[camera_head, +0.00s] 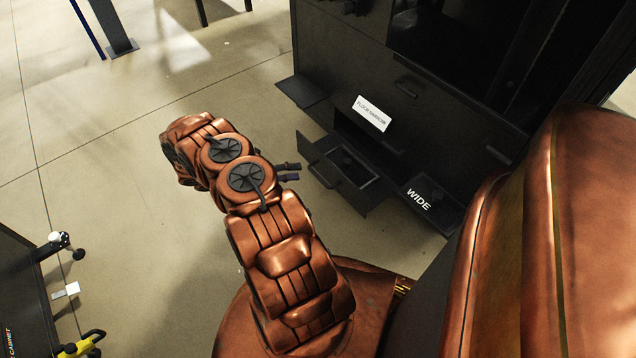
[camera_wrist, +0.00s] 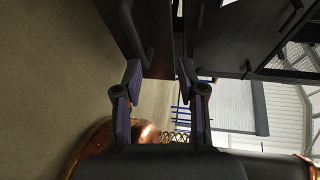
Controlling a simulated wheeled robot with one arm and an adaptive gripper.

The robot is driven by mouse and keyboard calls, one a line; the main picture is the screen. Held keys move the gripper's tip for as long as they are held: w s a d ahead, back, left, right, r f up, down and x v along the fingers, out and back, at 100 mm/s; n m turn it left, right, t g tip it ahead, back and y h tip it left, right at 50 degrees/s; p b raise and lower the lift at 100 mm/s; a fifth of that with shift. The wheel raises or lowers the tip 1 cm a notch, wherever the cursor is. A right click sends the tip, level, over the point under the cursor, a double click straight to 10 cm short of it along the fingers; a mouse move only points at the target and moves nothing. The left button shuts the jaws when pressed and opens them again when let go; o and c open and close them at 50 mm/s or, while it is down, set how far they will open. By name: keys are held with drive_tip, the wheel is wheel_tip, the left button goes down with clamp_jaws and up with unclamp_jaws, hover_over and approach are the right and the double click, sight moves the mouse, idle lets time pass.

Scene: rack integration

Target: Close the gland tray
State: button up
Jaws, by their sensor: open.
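The gland tray (camera_head: 345,198) is a black drawer pulled out low from the dark cabinet (camera_head: 440,120) in the head view. A bar handle (camera_head: 324,176) is on its front. My gripper (camera_head: 291,172) is open and empty, just left of the tray front, apart from it as far as I can tell. In the wrist view my gripper (camera_wrist: 161,78) shows two spread fingers. A dark panel with a bar handle (camera_wrist: 138,38), seemingly the tray front, lies ahead of the left finger. Contact is unclear there.
A "FLOOR NARROW" label (camera_head: 372,113) is above the tray and a "WIDE" label (camera_head: 418,199) is to its right. A dark flap (camera_head: 301,91) juts from the cabinet's left side. A dark cabinet (camera_head: 22,290) stands at lower left. The floor (camera_head: 90,180) between is mostly clear.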

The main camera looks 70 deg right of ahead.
sight(318, 175)
drive_tip(key=shift+n, duration=0.6)
drive_tip(key=shift+s+d+f+b, duration=0.5)
drive_tip(key=shift+s+d+f, duration=0.35)
drive_tip(key=shift+s, duration=0.35)
drive_tip(key=shift+s+d+f+b, duration=0.45)
drive_tip(key=shift+s+d+f, duration=0.4)
drive_tip(key=shift+s, duration=0.3)
drive_tip(key=shift+s+d+f+b, duration=0.5)
drive_tip(key=shift+s+d+f, duration=0.35)
drive_tip(key=shift+s, duration=0.35)
drive_tip(key=shift+a, duration=0.1)
clamp_jaws()
